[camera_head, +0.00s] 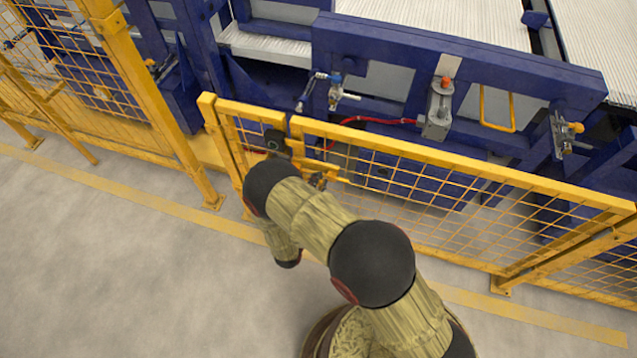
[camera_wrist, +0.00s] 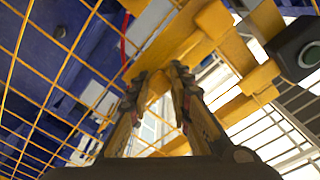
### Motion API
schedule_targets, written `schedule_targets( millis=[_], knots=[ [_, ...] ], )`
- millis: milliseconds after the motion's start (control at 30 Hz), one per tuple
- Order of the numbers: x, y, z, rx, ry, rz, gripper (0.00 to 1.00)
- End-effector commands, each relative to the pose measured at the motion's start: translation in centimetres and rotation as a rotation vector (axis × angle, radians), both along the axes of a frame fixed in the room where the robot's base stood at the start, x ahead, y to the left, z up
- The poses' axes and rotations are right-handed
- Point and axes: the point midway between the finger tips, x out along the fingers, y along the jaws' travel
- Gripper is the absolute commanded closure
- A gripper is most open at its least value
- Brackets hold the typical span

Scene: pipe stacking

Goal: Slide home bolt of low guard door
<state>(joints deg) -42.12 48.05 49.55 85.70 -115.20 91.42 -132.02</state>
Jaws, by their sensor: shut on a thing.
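The low guard door (camera_head: 470,165) is a yellow frame with wire mesh, and it stands in line with the short fence panel on its left. Its yellow bolt (camera_head: 336,178) is at the door's left end, partly hidden by my arm. In the wrist view the yellow bolt parts (camera_wrist: 205,45) cross the top middle. My gripper (camera_wrist: 160,80) is shut on the bolt's handle, with a finger on either side of it. In the head view my gripper (camera_head: 318,181) is small and mostly behind my wrist. How far the bolt sits in its keeper cannot be told.
A black box (camera_head: 275,141) with a round button (camera_wrist: 309,55) is mounted by the gap between door and panel. A tall yellow mesh fence (camera_head: 150,90) stands at left. Blue machinery (camera_head: 450,60) fills the space behind the door. The grey floor at lower left is clear.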

Motion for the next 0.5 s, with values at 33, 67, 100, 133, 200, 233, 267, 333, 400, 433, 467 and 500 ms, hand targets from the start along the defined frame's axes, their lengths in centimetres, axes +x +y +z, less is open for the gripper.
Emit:
schedule_targets(
  millis=[33,67,100,133,200,233,267,333,400,433,467,500],
  knots=[
    [-0.02,-0.03,-0.04,-0.001,0.001,-0.001,0.97],
    [-0.02,-0.03,-0.04,-0.001,0.001,-0.001,0.99],
    [-0.02,-0.03,-0.04,-0.001,0.001,-0.001,1.0],
    [-0.02,-0.03,-0.04,-0.001,0.001,-0.001,1.0],
    [-0.03,-0.04,-0.04,-0.001,0.001,-0.001,1.0],
    [-0.03,-0.04,-0.04,-0.001,0.001,-0.001,1.0],
    [-0.03,-0.04,-0.04,-0.001,0.001,-0.001,1.0],
    [-0.03,-0.04,-0.04,-0.001,0.001,-0.001,1.0],
    [-0.04,-0.04,-0.05,-0.001,0.001,-0.001,1.0],
    [-0.04,-0.04,-0.05,-0.001,0.001,-0.001,1.0],
    [-0.04,-0.04,-0.05,-0.001,0.001,-0.001,1.0],
    [-0.04,-0.04,-0.05,-0.001,0.001,-0.001,1.0]
  ],
)
